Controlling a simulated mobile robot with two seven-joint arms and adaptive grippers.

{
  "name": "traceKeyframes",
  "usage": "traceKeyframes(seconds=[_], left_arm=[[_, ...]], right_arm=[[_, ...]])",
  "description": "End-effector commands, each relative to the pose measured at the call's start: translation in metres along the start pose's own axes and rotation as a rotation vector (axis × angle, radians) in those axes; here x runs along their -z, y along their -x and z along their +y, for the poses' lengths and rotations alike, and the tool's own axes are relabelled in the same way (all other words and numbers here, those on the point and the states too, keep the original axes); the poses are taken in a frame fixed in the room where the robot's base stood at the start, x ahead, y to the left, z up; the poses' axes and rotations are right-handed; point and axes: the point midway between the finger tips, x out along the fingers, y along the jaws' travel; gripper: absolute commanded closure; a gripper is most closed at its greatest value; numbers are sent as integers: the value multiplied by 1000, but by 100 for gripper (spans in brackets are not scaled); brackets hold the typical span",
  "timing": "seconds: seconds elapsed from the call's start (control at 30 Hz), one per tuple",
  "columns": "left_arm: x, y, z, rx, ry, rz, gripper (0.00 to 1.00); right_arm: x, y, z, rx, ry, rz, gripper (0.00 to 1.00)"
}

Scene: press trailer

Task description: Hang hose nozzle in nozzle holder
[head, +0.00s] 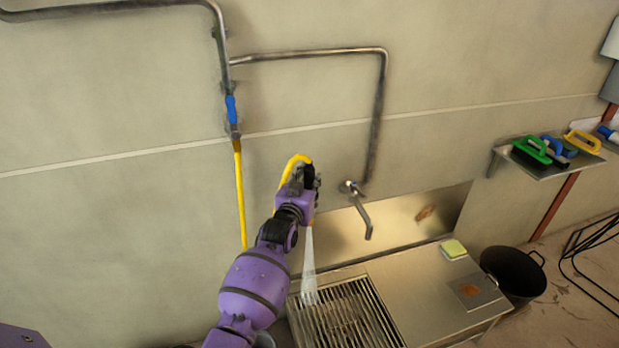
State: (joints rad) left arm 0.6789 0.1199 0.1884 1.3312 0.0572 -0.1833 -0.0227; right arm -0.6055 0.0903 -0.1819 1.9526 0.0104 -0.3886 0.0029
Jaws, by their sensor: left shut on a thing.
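My left gripper (311,182) is in front of the wall, above the metal sink unit, and shut on the hose nozzle. The nozzle is mostly hidden by the gripper. Another length of yellow hose (240,195) hangs from the blue valve (231,108) on the wall pipe. I cannot make out a nozzle holder. My right gripper is not in view.
A slatted grate (345,318) sits in the metal counter (415,285). A tap (362,212) sticks out from the wall right of the gripper. A yellow sponge (453,249), black bucket (513,272) and wall shelf with brushes (545,150) are further right.

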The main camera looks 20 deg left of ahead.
Motion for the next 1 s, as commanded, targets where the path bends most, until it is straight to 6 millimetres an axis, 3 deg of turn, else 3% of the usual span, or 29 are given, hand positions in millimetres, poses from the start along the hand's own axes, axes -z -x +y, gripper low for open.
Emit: traceKeyframes(seconds=[0.6, 0.93, 0.97, 1.0], left_arm=[[-24, -2, 0, 0, 0, 3, 100], [-24, -2, 0, 0, 0, 6, 100], [-24, -2, 0, 0, 0, 5, 72], [-24, -2, 0, 0, 0, 5, 67]], right_arm=[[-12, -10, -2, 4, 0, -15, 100], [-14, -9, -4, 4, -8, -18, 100], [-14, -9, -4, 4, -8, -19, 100], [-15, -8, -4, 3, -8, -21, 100]])
